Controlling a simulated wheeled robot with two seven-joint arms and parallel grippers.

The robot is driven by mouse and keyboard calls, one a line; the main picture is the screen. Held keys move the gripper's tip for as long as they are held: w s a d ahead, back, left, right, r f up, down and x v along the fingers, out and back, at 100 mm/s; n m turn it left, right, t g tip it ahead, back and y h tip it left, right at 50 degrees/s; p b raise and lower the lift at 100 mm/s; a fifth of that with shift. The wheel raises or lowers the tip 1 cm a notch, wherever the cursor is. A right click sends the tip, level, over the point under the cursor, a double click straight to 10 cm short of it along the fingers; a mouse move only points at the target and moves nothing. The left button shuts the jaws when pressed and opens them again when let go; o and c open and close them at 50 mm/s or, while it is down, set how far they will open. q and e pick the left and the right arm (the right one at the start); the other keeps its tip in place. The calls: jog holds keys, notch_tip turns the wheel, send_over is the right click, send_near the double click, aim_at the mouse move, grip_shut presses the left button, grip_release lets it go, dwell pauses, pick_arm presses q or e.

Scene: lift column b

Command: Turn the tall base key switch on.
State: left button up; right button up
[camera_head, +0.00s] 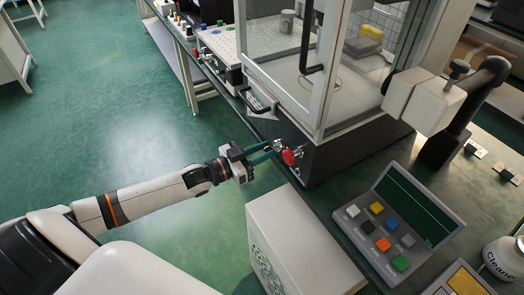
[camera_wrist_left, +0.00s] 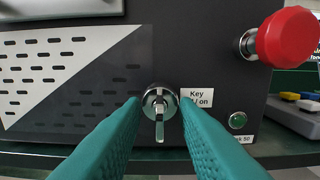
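The key switch (camera_wrist_left: 159,101) is a silver lock with a flat key that hangs straight down, on the dark base panel of the tall glass cabinet. A label (camera_wrist_left: 196,97) beside it reads "Key" and "on", partly covered by a finger. In the head view the switch (camera_head: 278,144) is small, just left of a red mushroom button (camera_head: 289,157). My left gripper (camera_head: 268,152) reaches the panel from the left. In the left wrist view its two teal fingers (camera_wrist_left: 160,112) are apart, one on each side of the key; contact cannot be told. My right gripper is not in view.
The red button (camera_wrist_left: 287,36) and a small green button (camera_wrist_left: 238,120) are right of the key. In the head view a beige box (camera_head: 300,245) stands near my forearm, and a keypad console (camera_head: 398,222) and a cleaner bottle (camera_head: 506,257) are at the right. The green floor at left is clear.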

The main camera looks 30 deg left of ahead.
pick_arm(q)
grip_shut()
